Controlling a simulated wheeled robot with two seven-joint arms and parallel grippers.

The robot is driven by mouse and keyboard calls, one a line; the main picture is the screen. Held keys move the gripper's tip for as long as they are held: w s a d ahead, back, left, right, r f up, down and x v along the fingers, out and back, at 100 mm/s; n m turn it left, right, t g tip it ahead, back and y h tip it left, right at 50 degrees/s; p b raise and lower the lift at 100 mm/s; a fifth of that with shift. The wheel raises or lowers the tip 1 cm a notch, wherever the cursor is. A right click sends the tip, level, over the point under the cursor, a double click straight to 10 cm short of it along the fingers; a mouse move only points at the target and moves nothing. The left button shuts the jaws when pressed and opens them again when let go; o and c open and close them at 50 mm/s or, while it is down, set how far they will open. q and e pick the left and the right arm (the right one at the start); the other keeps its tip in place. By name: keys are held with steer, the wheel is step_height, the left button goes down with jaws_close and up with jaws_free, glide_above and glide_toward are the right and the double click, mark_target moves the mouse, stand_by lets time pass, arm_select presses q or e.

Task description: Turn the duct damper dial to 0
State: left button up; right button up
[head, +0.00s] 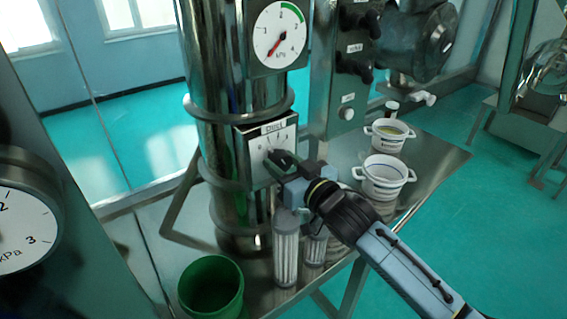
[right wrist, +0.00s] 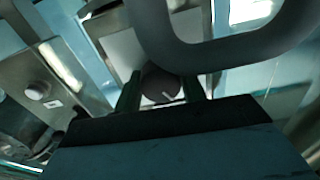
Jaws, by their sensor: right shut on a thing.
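The duct damper dial is a dark knob (head: 281,159) on a white scale plate (head: 254,141) fixed to the shiny vertical duct (head: 212,80). My right gripper (head: 290,172) reaches in from the lower right and is shut on the knob. In the right wrist view the round dark knob (right wrist: 161,86) sits between the two fingers, with a light pointer line on its face. The gripper hides part of the plate's lower right. In the head view I cannot read exactly which number the knob points to. My left gripper is not in view.
A round gauge (head: 281,35) is above the dial, and another gauge (head: 22,232) is at the left edge. White pots (head: 384,176) stand on the metal table (head: 437,155). A green bucket (head: 211,288) and clear ribbed cylinders (head: 286,258) are below the dial.

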steer(key=shift+n, duration=1.3)
steer(key=shift+r+n, duration=0.1)
steer(key=shift+n, duration=0.2)
steer(key=o, duration=1)
steer(key=shift+s+d, duration=0.35)
steer(key=shift+s, duration=0.05)
steer(key=b+v, duration=0.2)
steer(key=v, duration=1)
steer(key=shift+s+d+b, duration=0.1)
steer(key=shift+s+b, duration=0.05)
steer(key=shift+b, duration=0.2)
